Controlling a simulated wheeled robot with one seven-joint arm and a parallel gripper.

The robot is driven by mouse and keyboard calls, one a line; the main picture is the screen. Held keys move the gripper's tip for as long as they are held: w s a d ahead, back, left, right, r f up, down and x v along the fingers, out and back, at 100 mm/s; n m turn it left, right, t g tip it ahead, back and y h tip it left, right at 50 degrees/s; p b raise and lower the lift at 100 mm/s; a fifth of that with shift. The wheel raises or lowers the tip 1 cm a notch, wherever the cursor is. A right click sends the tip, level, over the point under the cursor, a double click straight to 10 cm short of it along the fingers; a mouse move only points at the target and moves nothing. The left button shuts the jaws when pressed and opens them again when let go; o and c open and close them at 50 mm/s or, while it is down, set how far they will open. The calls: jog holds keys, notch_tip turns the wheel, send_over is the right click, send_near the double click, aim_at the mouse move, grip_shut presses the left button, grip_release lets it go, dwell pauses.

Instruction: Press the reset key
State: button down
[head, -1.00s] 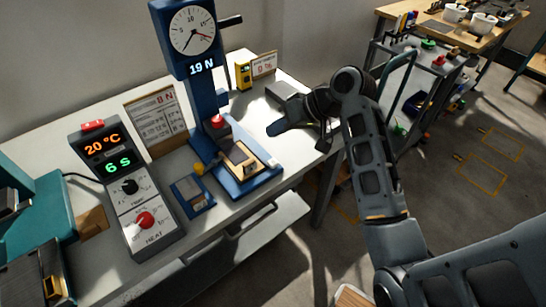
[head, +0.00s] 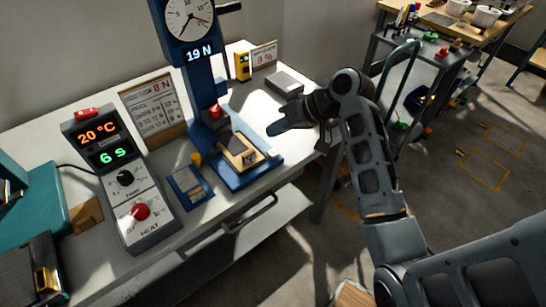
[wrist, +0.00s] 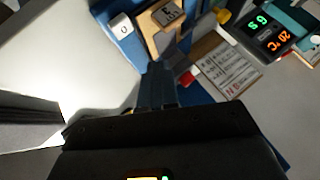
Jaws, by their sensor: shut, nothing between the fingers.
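A blue press (head: 203,75) with a round dial stands on the white bench, its display reading 19 N. A small white key (wrist: 121,27) with a dark mark sits on the blue base plate (wrist: 128,48) in the wrist view; it looks like the reset key. In the head view it is a small pale shape (head: 273,154) at the base's right end. My gripper (head: 271,130) is shut and empty, above the bench beside the press. Its dark fingers also show in the wrist view (wrist: 158,85), apart from the key.
A heat timer (head: 122,180) showing 20 °C and 6 s stands at left. A card (head: 153,108) stands behind it. A small blue pad (head: 189,187) lies before the press. A grey box (head: 285,82) and yellow device (head: 242,66) are behind my gripper.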

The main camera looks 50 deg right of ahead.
aim_at(277, 153)
notch_tip(277, 153, down, 3)
jog(key=shift+r+b, duration=0.15)
jog(key=shift+b, duration=0.65)
jog(key=shift+f+b, duration=0.35)
jog(key=shift+f, duration=0.5)
jog(key=shift+f, duration=0.15)
dwell(0.5)
jog(key=shift+f, duration=0.3)
jog(key=shift+f, duration=0.5)
dwell(0.7)
dwell(0.4)
jog(key=shift+r+p, duration=0.95)
jog(key=shift+r, duration=0.1)
